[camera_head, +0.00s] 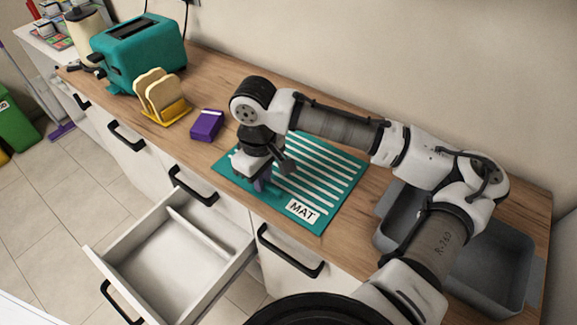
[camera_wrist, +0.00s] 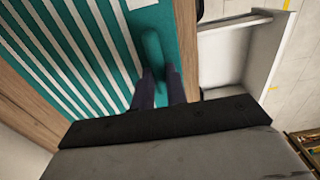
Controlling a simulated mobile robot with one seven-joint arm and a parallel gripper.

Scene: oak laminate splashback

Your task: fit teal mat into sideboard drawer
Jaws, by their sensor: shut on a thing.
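The teal mat (camera_head: 328,190) with white stripes and a "MAT" label lies flat on the wooden sideboard top. It also fills the left of the wrist view (camera_wrist: 95,50). My gripper (camera_head: 261,182) points down over the mat's left front part. In the wrist view, my gripper's dark fingers (camera_wrist: 159,88) are shut on a raised teal grip (camera_wrist: 153,52) on the mat, near its edge. The sideboard drawer (camera_head: 170,262) stands pulled out below and left of the mat, open and empty apart from a low white divider (camera_head: 200,232). It also shows in the wrist view (camera_wrist: 226,55).
A purple box (camera_head: 207,125), a yellow rack with bread slices (camera_head: 162,100) and a teal toaster (camera_head: 140,50) stand left on the worktop. A grey basin (camera_head: 490,265) lies right, under my arm. Closed fronts with black handles flank the drawer.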

